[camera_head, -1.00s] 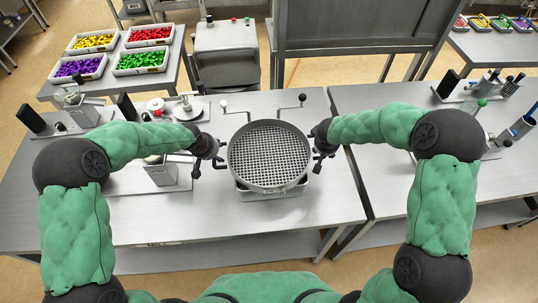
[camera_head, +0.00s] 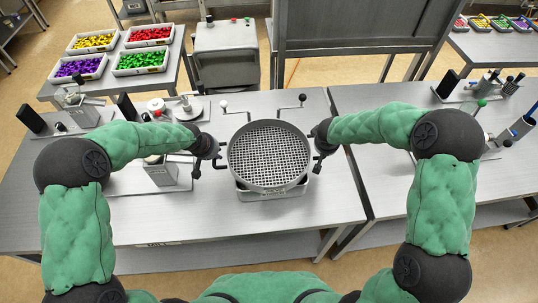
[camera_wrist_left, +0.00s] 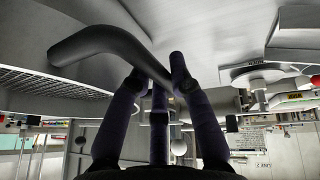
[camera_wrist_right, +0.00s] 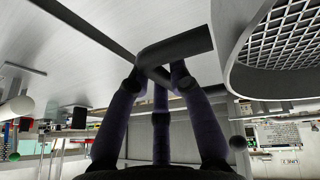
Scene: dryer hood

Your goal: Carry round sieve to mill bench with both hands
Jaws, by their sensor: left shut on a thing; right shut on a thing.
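The round sieve (camera_head: 269,155), a grey metal ring with a mesh floor, is at the middle of the head view, level over a pale base on the metal bench. I cannot tell whether it touches the base. My left gripper (camera_head: 219,160) is at its left side, shut on a dark bent handle (camera_wrist_left: 110,45) in the left wrist view. My right gripper (camera_head: 318,158) is at its right side, shut on the other dark handle (camera_wrist_right: 175,48) in the right wrist view. The sieve's mesh and rim also show in the right wrist view (camera_wrist_right: 285,50).
The near bench (camera_head: 220,220) is clear in front. A second bench (camera_head: 385,195) adjoins at right, across a narrow gap, with tools on it. Levers (camera_head: 301,99) stand behind the sieve. Small devices (camera_head: 160,172) stand at left. Colored trays (camera_head: 142,60) sit on a back table.

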